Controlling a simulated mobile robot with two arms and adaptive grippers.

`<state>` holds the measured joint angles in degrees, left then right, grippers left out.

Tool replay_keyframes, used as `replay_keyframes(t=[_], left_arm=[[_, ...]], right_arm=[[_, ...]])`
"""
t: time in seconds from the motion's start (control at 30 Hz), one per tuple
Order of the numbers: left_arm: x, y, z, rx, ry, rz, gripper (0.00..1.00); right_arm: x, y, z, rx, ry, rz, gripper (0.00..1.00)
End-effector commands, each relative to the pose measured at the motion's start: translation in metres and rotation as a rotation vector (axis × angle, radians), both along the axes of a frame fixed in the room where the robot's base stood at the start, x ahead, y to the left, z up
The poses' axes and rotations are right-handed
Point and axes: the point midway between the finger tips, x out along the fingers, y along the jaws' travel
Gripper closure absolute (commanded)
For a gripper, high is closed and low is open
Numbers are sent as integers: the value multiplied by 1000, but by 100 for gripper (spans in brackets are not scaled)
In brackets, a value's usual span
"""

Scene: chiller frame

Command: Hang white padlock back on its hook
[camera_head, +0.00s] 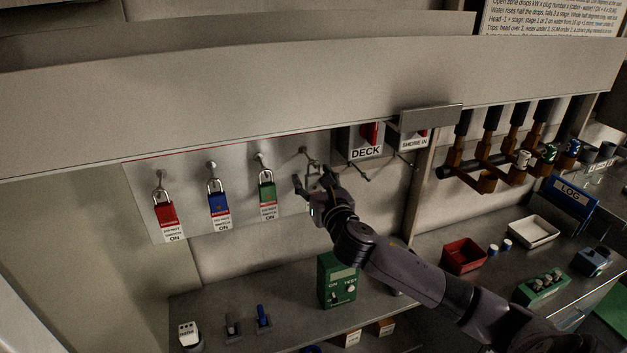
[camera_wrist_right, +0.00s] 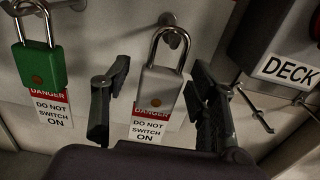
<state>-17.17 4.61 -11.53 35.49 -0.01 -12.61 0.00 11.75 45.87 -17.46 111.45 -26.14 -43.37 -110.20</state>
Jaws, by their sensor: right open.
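The white padlock (camera_wrist_right: 158,92) is upright, with its shackle up around the end of a wall hook (camera_wrist_right: 174,38). A red and white danger tag hangs below its body. My right gripper (camera_wrist_right: 160,72) is open, with one finger on each side of the padlock and a visible gap on both sides. In the head view my right gripper (camera_head: 311,180) is in front of the panel and partly covers the padlock. The hook (camera_head: 303,150) shows just above it. My left gripper is not in view.
Red (camera_head: 165,214), blue (camera_head: 219,203) and green (camera_head: 267,193) padlocks with tags hang to the left on the panel. The DECK switch box (camera_head: 366,152) and thin metal pegs are close on the right. A shelf below holds a green tester (camera_head: 337,282).

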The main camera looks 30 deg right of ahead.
Motion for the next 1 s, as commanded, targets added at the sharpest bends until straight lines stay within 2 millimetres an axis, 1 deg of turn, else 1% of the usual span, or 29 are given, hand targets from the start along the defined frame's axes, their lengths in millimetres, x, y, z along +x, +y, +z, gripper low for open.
replay_keyframes(t=[0.2, 0.27, 0.33, 0.47, 0.7, 0.8, 1.0], left_arm=[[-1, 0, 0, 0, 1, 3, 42], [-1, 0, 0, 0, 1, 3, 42], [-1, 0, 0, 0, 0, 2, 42], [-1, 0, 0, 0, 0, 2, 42], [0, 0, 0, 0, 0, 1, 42], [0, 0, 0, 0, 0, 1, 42], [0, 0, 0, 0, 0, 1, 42]], right_arm=[[-1, 0, -1, 0, 2, 0, 46], [-4, 1, -1, -1, 2, 0, 46], [-11, 3, -2, -1, 2, 1, 46], [-33, 9, -2, -2, 5, 3, 46], [-80, 19, -2, -2, 6, 2, 46], [-95, 23, -1, 0, 4, 2, 46], [-113, 27, 0, -1, 1, 1, 46]])
